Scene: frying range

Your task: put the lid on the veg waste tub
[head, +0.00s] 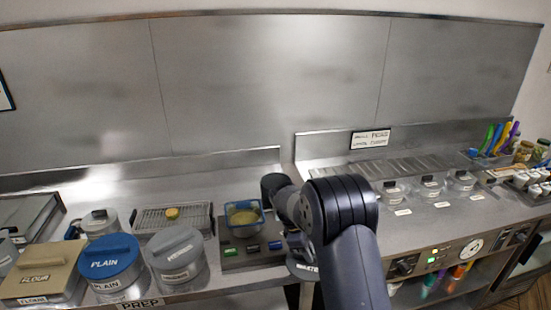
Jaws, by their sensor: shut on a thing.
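My gripper (298,254) points down at the front edge of the counter, right of the scale-like unit, and is partly hidden by my own arm. It is shut on the lid (301,271), a grey round piece just below the jaws. A dark label with pale letters, seeming to read "waste", shows at its front. The veg waste tub cannot be made out apart from this piece; my arm covers much of this area. Whether the lid touches a tub's rim cannot be told.
Left stand lidded tubs: a beige flour bin (45,268), a blue "plain" tub (110,262) and a grey tub (177,258). A blue-rimmed basket (244,216) sits near my gripper. Small lidded pots (431,187) stand right. A steel wall (270,85) closes the back.

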